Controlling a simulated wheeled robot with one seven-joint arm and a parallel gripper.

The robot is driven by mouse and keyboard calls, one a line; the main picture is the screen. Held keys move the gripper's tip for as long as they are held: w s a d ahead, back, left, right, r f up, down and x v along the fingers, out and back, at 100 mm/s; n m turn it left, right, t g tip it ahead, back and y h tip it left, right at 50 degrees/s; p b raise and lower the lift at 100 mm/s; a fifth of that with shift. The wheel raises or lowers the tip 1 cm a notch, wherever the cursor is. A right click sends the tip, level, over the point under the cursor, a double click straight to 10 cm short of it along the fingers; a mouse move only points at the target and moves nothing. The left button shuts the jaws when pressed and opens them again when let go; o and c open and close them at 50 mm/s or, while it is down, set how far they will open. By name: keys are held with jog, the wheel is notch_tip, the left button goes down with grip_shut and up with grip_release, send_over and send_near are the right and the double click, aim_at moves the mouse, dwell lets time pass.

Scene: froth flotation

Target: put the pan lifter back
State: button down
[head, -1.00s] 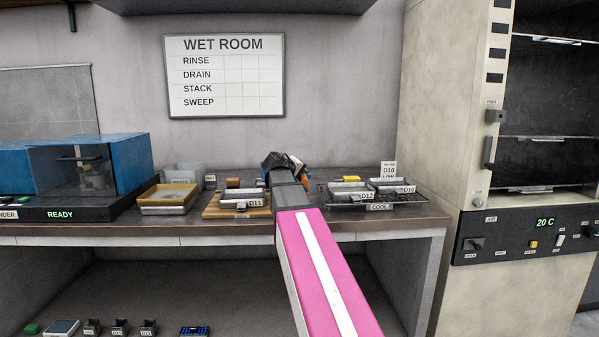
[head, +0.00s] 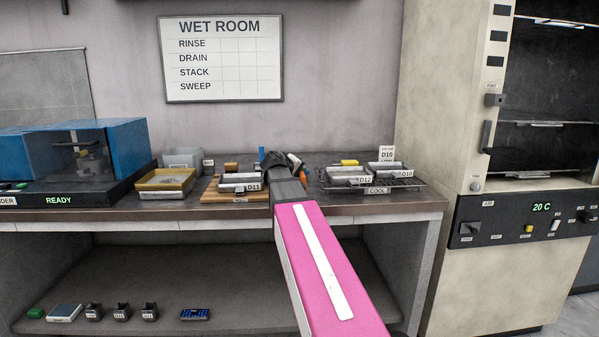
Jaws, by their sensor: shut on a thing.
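My gripper (head: 277,159) is over the back of the worktop, at the far end of my pink arm. Its dark wrist hides most of the jaws. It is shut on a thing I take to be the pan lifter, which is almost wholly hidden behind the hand. A narrow blue upright piece shows just left of the hand and a small orange piece just right of it; I cannot tell what either belongs to. Pan D11 (head: 240,183) sits on a wooden board (head: 212,196) left of the gripper. Pans D12 (head: 349,175) and D10 (head: 387,168) sit on the COOL rack (head: 410,184) to the right.
A yellow-rimmed tray (head: 165,193) and a grey bin (head: 182,158) stand left of the board. A blue machine (head: 120,150) reading READY is at the far left. A tall oven (head: 455,120) reading 20 C stands right. Small items line the lower shelf (head: 240,285).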

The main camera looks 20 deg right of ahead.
jog(key=shift+f, duration=0.6)
jog(key=c, duration=0.8)
grip_release()
jog(key=shift+c, duration=0.2)
